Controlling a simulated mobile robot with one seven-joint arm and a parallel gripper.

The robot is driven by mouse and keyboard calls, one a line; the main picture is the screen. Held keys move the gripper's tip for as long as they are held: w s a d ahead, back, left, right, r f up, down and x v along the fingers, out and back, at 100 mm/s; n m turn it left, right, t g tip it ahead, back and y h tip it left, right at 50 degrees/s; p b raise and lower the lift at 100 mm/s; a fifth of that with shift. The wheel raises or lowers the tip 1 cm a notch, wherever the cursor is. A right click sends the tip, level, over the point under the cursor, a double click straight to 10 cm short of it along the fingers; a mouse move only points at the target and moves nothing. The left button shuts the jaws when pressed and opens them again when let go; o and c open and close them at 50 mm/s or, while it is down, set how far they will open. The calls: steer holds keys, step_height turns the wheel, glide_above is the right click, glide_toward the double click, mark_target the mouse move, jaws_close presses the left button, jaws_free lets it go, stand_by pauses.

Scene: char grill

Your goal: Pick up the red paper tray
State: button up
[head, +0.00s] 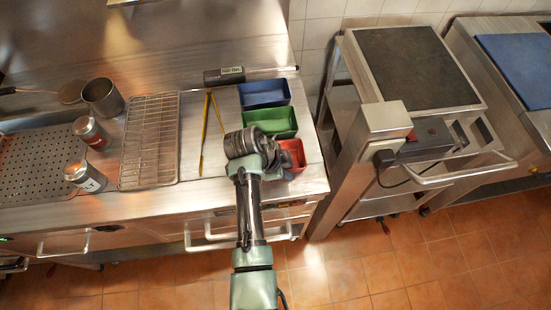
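The red paper tray (294,155) sits at the front right of the steel counter, in front of the green tray. My arm's end covers its left part. My gripper (262,170) is over the counter at the left side of the red tray, seen from above. Its fingers are hidden beneath the wrist, so I cannot see whether they are open or touch the tray.
A green tray (282,122) and a blue tray (264,93) stand behind the red one. Yellow tongs (204,132) lie to the left, beside a wire rack (150,140). Two shakers (90,131) and a steel cup (102,97) are further left. A steel cart (370,150) stands right of the counter.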

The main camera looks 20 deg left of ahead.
jaws_close()
